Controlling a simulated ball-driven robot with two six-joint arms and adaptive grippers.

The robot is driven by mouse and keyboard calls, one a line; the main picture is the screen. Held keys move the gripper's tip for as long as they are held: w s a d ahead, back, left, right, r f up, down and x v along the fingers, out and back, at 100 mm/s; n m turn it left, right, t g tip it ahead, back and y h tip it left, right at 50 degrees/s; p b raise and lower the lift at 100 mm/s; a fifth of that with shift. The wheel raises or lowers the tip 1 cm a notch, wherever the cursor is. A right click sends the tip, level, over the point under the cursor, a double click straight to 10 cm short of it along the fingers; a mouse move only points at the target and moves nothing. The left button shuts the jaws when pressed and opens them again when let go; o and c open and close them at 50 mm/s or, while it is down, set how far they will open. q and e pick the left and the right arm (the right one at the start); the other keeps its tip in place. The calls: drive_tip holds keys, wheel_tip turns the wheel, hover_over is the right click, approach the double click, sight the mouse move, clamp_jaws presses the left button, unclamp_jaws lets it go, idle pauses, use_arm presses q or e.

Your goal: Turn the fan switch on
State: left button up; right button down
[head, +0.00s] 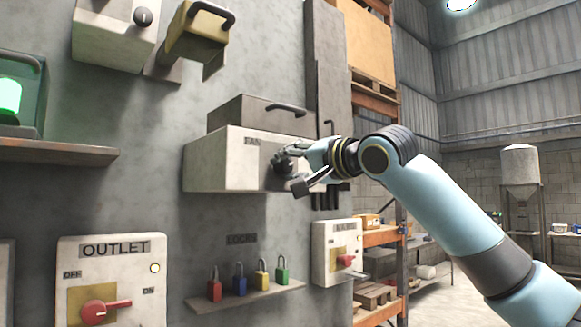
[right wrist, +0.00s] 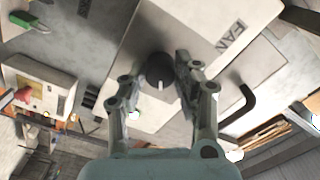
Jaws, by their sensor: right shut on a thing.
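The fan box (head: 222,165) is a pale wall box with the label FAN on its front, at the centre of the head view. Its switch is a dark round knob (right wrist: 159,72) with a white mark, seen between the fingers in the right wrist view. My right gripper (head: 284,168) is at the right part of the box front, its fingers shut around the knob, and it largely hides the knob in the head view. The fingers also show on both sides of the knob in the right wrist view (right wrist: 160,66). My left gripper is out of view.
Below, an OUTLET box (head: 125,262) with a red handle, a shelf of coloured padlocks (head: 245,297) and a box with a red switch (head: 333,242) are on the wall. A grey box with a handle (head: 258,113) is just above the fan box. Open floor lies at right.

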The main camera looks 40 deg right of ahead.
drive_tip(key=shift+r+m, duration=0.1)
drive_tip(key=shift+m, duration=0.3)
drive_tip(key=c, duration=0.9)
unclamp_jaws()
drive_tip(key=shift+c, duration=0.2)
